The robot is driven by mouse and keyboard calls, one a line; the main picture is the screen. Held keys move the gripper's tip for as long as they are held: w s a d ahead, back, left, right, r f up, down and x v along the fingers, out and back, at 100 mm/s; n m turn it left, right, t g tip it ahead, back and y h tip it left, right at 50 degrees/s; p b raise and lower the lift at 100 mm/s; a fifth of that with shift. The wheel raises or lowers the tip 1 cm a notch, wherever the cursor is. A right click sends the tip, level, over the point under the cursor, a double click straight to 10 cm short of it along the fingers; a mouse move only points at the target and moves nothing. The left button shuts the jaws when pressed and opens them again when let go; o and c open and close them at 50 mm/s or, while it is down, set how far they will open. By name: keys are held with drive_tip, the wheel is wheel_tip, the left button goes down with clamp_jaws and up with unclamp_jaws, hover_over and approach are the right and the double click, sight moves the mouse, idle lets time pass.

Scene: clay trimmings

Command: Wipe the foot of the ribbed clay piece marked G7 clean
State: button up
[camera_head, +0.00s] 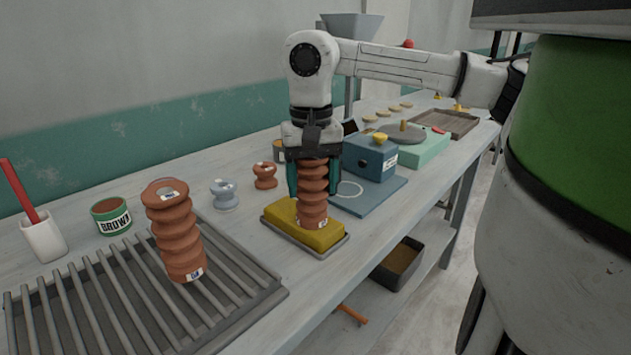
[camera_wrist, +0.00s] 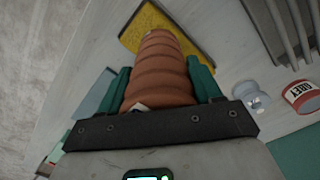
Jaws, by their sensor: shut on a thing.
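My gripper (camera_head: 312,180) is shut on a ribbed clay piece (camera_head: 313,188), a terracotta-coloured upright column. Its foot meets a yellow sponge (camera_head: 328,236) that lies in a shallow grey tray (camera_head: 292,240). In the wrist view the green fingers hold the ribbed piece (camera_wrist: 162,82) on both sides, with the sponge (camera_wrist: 186,22) beyond its far end. I cannot read a mark on the held piece. A second ribbed clay piece (camera_head: 174,232) stands on the slatted rack, with small labels at top and foot too small to read.
The slatted rack (camera_head: 110,290) fills the near left of the bench. A blue box (camera_head: 368,160) and blue mat (camera_head: 375,196) lie right of the gripper.

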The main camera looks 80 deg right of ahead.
drive_tip(key=shift+w+d+p, duration=0.15)
drive_tip(key=shift+w+d, duration=0.45)
drive_tip(key=shift+w, duration=0.35)
drive_tip(key=shift+w+d+p, duration=0.15)
drive_tip(key=shift+w+d, duration=0.4)
drive_tip(key=shift+w, duration=0.45)
drive_tip(key=shift+w+d+p, duration=0.15)
drive_tip(key=shift+w+d, duration=0.45)
drive_tip(key=shift+w, duration=0.35)
drive_tip(key=shift+r, duration=0.1)
wheel_tip(320, 180, up, 7)
drive_tip(key=p, duration=0.5)
drive_tip(key=shift+p, duration=0.3)
